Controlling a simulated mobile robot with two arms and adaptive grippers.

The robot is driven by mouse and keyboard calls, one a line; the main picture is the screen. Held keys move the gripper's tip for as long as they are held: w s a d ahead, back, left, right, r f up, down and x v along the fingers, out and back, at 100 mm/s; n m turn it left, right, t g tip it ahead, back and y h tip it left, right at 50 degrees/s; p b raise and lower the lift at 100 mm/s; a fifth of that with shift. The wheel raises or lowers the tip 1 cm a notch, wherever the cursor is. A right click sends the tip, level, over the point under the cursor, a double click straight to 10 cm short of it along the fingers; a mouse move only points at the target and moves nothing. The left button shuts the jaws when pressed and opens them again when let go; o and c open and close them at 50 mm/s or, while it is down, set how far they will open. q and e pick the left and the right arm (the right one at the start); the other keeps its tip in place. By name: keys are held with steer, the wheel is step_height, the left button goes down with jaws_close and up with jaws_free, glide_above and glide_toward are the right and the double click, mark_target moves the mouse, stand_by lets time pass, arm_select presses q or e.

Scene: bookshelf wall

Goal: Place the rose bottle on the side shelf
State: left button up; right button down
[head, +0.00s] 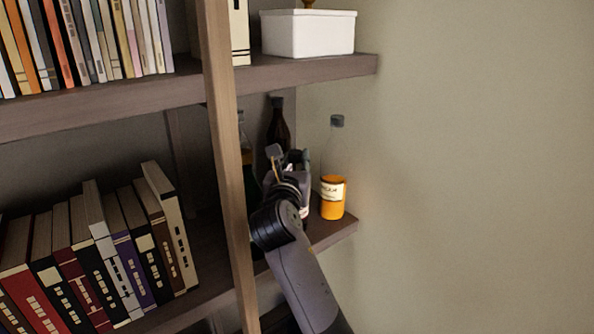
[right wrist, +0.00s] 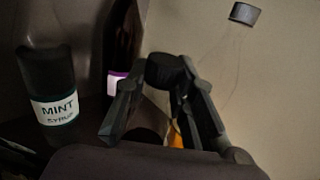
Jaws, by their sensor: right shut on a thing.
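My right gripper (head: 289,162) reaches over the small side shelf (head: 336,230) and is shut on a bottle, which I take to be the rose bottle (head: 304,210). The gripper and wrist hide most of this bottle, and its label cannot be read. In the right wrist view its dark cap (right wrist: 165,70) shows between the fingers of the right gripper (right wrist: 160,100). I cannot tell whether its base touches the shelf. My left gripper is not in view.
An orange-filled bottle (head: 333,185) stands close on the right, near the shelf's end. A dark brown bottle (head: 278,125) stands behind. A mint syrup bottle (right wrist: 55,100) is at the left. A wooden post (head: 228,180) and an upper shelf (head: 310,69) bound the space.

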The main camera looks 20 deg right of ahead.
steer(key=shift+s, duration=0.1)
steer(key=shift+s+a+r, duration=0.15)
steer(key=shift+s+a, duration=0.05)
steer(key=shift+s, duration=0.1)
steer(key=c, duration=1.8)
jaws_free()
steer(key=shift+o, duration=1.4)
steer(key=shift+f, duration=0.25)
steer(key=shift+o, duration=0.9)
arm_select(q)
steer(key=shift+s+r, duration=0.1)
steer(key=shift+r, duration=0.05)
arm_select(e)
steer(key=shift+r, duration=0.1)
